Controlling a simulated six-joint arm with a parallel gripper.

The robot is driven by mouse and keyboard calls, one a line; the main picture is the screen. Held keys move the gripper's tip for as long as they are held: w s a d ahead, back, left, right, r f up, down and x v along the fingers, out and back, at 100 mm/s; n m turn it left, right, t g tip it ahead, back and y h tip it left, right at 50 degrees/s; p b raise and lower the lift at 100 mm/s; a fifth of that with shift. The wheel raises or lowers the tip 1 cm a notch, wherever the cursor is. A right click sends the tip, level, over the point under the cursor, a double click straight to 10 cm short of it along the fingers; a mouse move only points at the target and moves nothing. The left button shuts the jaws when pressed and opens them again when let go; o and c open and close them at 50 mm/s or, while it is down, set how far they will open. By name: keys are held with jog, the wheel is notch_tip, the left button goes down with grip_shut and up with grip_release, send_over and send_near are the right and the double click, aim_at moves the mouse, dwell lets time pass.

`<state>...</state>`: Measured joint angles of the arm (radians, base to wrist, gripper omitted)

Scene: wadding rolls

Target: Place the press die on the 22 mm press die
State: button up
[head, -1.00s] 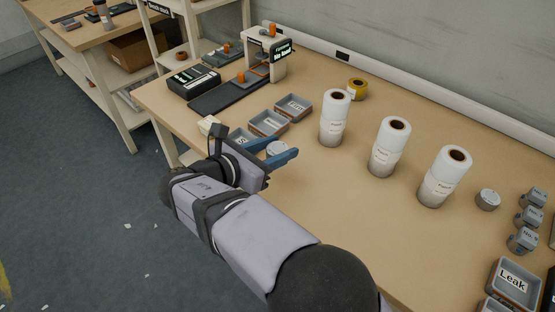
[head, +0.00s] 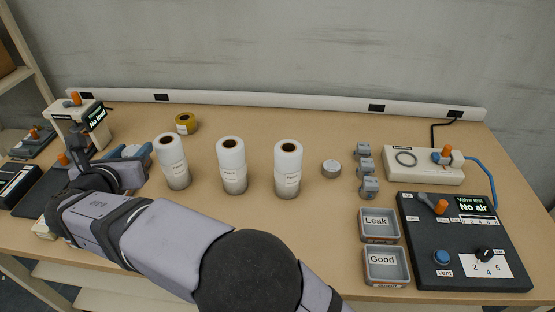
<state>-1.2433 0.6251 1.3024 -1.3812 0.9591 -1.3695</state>
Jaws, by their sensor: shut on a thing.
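My gripper (head: 131,152), with blue fingers, is at the left of the bench, just left of the nearest white roll. It is shut on a small pale piece, apparently the press die, which is mostly hidden between the fingers. A round grey piece with a labelled top (head: 331,169) stands on the bench right of the rolls. It looks like a press die, but its label is too small to read, so I cannot tell whether it is the 22 mm one.
Three upright white rolls, at left (head: 173,161), middle (head: 232,165) and right (head: 287,169), stand between my gripper and the round piece. Grey blocks (head: 364,168), the Leak tray (head: 379,239), the Good tray (head: 402,281) and a black valve test panel (head: 465,265) are at right.

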jog(key=w+d+b, duration=0.3)
jog(key=w+d, duration=0.6)
jog(key=w, duration=0.4)
jog(key=n+g+y+b, duration=0.1)
jog(key=n+y+b, duration=0.2)
jog(key=b, duration=0.4)
send_over(332, 165)
notch_tip(332, 165, down, 2)
jog(key=shift+s+f+b, duration=0.1)
jog(key=shift+f+b, duration=2.6)
jog(key=shift+f, duration=2.4)
jog(key=shift+f, duration=0.2)
jog(key=o, duration=1.3)
